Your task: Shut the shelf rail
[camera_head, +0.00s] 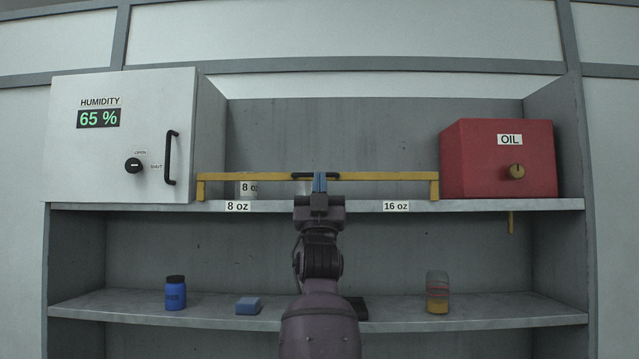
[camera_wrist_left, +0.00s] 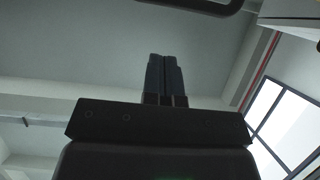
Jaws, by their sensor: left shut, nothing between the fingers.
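The yellow shelf rail (camera_head: 385,176) runs level across the front of the upper shelf, with a short downturned end at each side. A black handle (camera_head: 302,175) sits at its middle. My left gripper (camera_head: 319,180) is shut and empty, with its blue-grey fingertips in front of the handle; I cannot tell whether they touch it. In the left wrist view the shut fingers (camera_wrist_left: 166,78) point up, with a dark curved bar, likely the handle, at the top edge. My right gripper is not in view.
A white humidity cabinet (camera_head: 75,165) stands left of the rail and a red oil box (camera_head: 470,160) right. Behind the rail a cup (camera_head: 248,188) is partly hidden. The lower shelf holds a blue bottle (camera_head: 175,294), a blue block (camera_head: 248,306) and a jar (camera_head: 437,292).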

